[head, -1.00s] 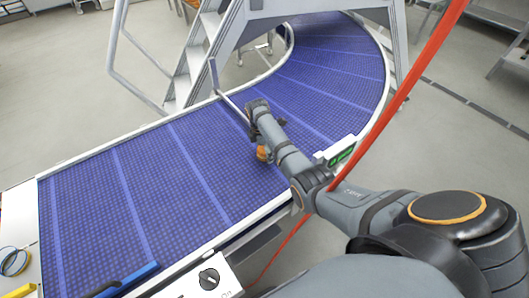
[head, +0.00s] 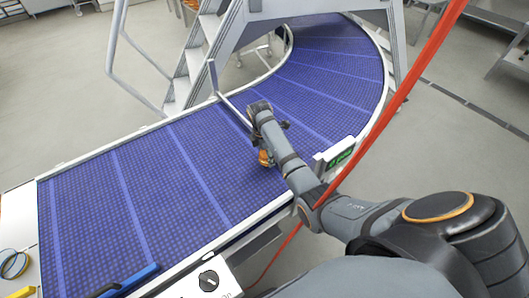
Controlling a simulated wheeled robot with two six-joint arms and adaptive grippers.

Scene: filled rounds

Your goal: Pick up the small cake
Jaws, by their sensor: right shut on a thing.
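The small cake (head: 265,158) is a small orange-brown piece above the blue conveyor belt, partly hidden behind my right arm. My right gripper (head: 268,150) is over the belt near its curve and is shut on the cake. The fingers are mostly hidden by the wrist. I cannot tell whether the cake still touches the belt. My left gripper is not in view.
The blue conveyor (head: 150,190) curves away at the top right, with a pale rim. A metal guide bar (head: 235,108) crosses it beside my wrist. A blue-handled tool (head: 128,282) lies at the near edge. Grey steps (head: 195,60) stand behind. A red strap (head: 400,95) hangs at right.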

